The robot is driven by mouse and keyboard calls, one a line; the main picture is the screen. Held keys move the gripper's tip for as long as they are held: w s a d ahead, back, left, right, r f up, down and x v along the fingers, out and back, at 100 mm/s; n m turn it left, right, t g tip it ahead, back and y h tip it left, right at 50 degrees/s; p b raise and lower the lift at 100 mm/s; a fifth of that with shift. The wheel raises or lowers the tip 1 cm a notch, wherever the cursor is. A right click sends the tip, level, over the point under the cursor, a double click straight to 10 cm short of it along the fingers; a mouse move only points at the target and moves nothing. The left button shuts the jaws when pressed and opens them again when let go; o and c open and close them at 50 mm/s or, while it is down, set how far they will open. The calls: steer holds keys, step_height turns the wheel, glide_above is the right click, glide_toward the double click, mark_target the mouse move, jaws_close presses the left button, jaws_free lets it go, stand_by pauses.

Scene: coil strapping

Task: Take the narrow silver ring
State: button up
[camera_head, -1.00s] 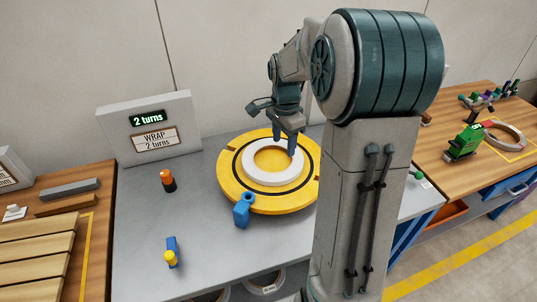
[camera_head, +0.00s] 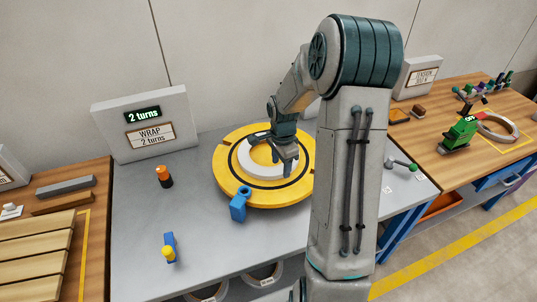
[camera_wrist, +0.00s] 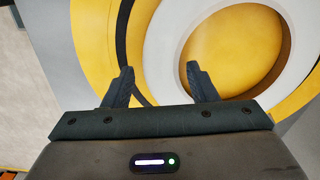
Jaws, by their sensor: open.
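A pale white-grey ring (camera_head: 243,158) lies flat on the round yellow turntable (camera_head: 225,176). My gripper (camera_head: 285,170) is open and empty, over the right part of this ring in the head view. In the wrist view the two fingers (camera_wrist: 160,70) stand apart, pointing towards the pale ring (camera_wrist: 166,32), with nothing between them. Whether they touch it I cannot tell. Another, thin silver-grey ring (camera_head: 515,131) lies on the right wooden table, beside a green tool. I cannot tell from its looks which ring is the narrow silver one.
A blue block with a round top (camera_head: 238,206) stands at the turntable's front edge. An orange-and-black cylinder (camera_head: 164,177) and a blue-and-yellow piece (camera_head: 169,248) stand left. A sign box reading "2 turns" (camera_head: 142,125) stands behind. More rings (camera_head: 262,279) sit beneath the table.

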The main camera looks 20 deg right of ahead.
steer(key=shift+f, duration=0.95)
steer(key=shift+r, duration=0.1)
jaws_close()
